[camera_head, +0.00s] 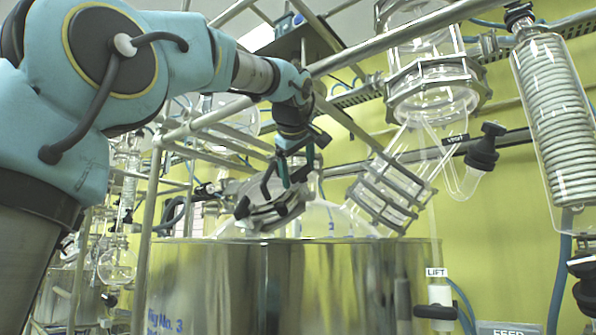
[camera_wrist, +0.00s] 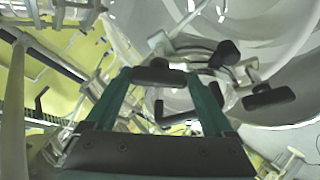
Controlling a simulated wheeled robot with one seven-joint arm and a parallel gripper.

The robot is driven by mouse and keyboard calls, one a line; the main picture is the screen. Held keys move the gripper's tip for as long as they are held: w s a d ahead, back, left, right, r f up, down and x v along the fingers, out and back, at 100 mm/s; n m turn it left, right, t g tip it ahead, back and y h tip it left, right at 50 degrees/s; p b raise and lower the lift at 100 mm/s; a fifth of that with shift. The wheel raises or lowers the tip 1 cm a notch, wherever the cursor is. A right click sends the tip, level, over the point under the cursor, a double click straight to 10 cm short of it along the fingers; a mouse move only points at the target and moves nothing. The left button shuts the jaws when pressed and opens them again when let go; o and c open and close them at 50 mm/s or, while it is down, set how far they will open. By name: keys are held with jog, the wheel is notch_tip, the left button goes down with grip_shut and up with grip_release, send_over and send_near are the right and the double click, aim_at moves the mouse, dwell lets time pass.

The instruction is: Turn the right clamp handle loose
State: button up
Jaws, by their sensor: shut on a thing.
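My gripper (camera_head: 290,172) reaches down from the arm to a clamped flange (camera_head: 268,208) on the glass lid above the steel vessel. In the wrist view its two green fingers (camera_wrist: 160,84) are shut on a black clamp handle (camera_wrist: 158,75), which spans the gap between the fingertips. Another black handle (camera_wrist: 270,97) sticks out to the right, outside the fingers, and a black knob (camera_wrist: 226,53) is above it. I cannot tell from the head view how far the held handle is turned; the fingers and clamp parts overlap there.
The steel vessel (camera_head: 300,285) stands below the gripper. A clamped glass pipe joint (camera_head: 390,190) is close on the right, with a black-capped valve (camera_head: 484,148) beyond it. Metal frame bars (camera_head: 400,38) cross near the arm. A coiled glass condenser (camera_head: 560,115) hangs at far right.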

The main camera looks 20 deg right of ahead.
jog(key=n, duration=0.2)
jog(key=n+y+p, duration=0.1)
jog(key=shift+s+d+r+n, duration=0.1)
jog(key=shift+s+r+n, duration=0.05)
jog(key=shift+r+n, duration=0.25)
jog(key=shift+f+n+g+y+p, duration=0.1)
jog(key=shift+n+g+y+p, duration=0.25)
jog(key=shift+n, duration=0.65)
jog(key=shift+n+g+y+p, duration=0.15)
jog(key=shift+n+g+p, duration=0.2)
jog(key=shift+n, duration=0.95)
jog(key=o, duration=1.1)
jog(key=shift+f, duration=0.15)
jog(key=v, duration=0.7)
jog(key=shift+s+r, duration=0.15)
jog(key=shift+r, duration=0.05)
